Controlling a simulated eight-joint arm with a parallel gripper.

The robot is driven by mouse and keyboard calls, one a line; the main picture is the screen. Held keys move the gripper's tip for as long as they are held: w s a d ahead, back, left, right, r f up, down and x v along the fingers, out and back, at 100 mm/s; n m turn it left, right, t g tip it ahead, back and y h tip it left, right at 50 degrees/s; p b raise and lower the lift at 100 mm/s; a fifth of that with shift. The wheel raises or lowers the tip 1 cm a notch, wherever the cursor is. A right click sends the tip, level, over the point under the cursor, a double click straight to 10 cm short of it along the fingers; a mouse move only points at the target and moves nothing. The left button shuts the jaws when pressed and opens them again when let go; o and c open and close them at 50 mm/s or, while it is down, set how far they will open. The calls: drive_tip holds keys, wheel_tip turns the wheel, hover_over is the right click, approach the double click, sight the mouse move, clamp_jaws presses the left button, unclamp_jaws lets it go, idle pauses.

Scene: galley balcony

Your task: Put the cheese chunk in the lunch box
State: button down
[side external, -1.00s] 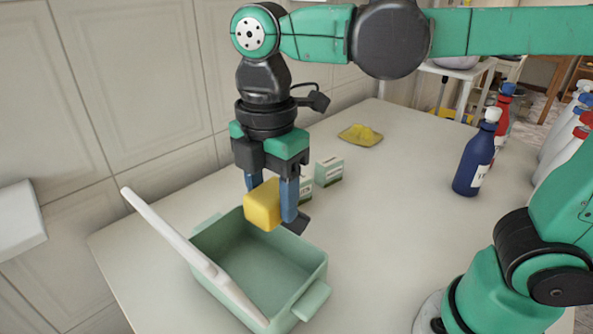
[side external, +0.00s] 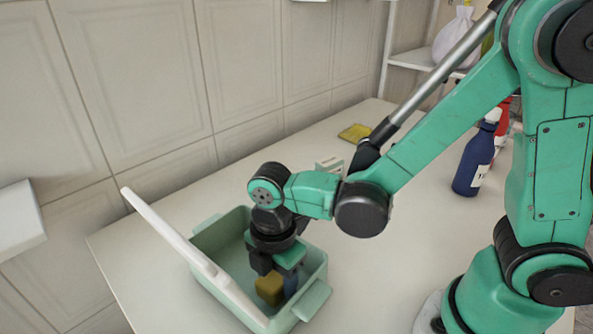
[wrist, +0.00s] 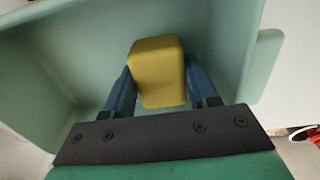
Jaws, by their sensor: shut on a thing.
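The yellow cheese chunk (side external: 269,288) is between the fingers of my gripper (side external: 278,287), down inside the green lunch box (side external: 316,268). In the wrist view, my gripper (wrist: 160,88) has its blue fingers on both sides of the cheese chunk (wrist: 157,70), shut on it. The lunch box (wrist: 225,40) surrounds it there, with its inner walls and floor in view. Its white lid (side external: 178,232) stands open, tilted to the left. Whether the cheese touches the box floor is hard to tell.
A small green-and-white carton (side external: 330,165) stands behind the box, partly hidden by my arm. A yellow item (side external: 355,132) lies farther back. A blue bottle (side external: 472,162) stands at the right. The table (side external: 130,238) is clear left of the box.

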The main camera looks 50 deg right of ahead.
drive_tip(key=shift+f, duration=0.65)
drive_tip(key=shift+f, duration=0.1)
drive_tip(key=shift+c, duration=1.2)
unclamp_jaws()
